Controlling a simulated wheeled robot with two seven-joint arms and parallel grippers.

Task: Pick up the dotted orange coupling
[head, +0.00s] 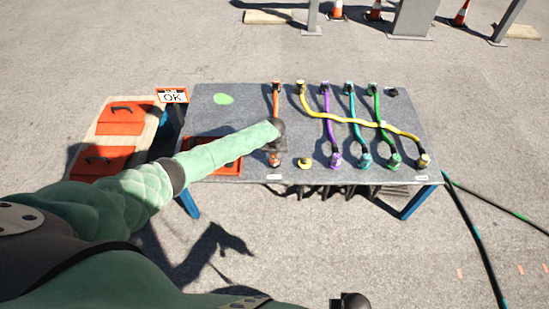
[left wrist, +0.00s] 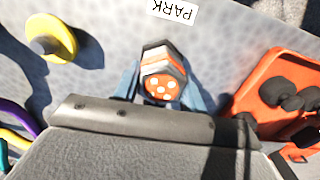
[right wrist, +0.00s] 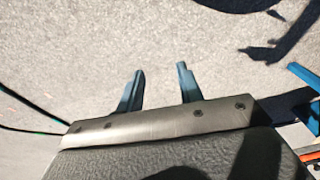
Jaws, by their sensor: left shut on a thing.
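The dotted orange coupling (left wrist: 162,84) has pale dots on its orange end face and a dark and white collar. In the left wrist view it sits between the blue fingers of my left gripper (left wrist: 160,76), which is shut on it. In the head view the coupling (head: 274,159) shows near the front edge of the table, just below the left gripper (head: 277,143). My wrist hides part of it. My right gripper (right wrist: 158,84) is open and empty above bare pavement.
A PARK label (left wrist: 174,10) lies by the coupling. A yellow round piece (head: 304,162) stands to the right, an orange tray (head: 236,169) with dark items to the left. Purple, teal, green and yellow cables fill the table's right half, the yellow cable (head: 352,122) crossing over others.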

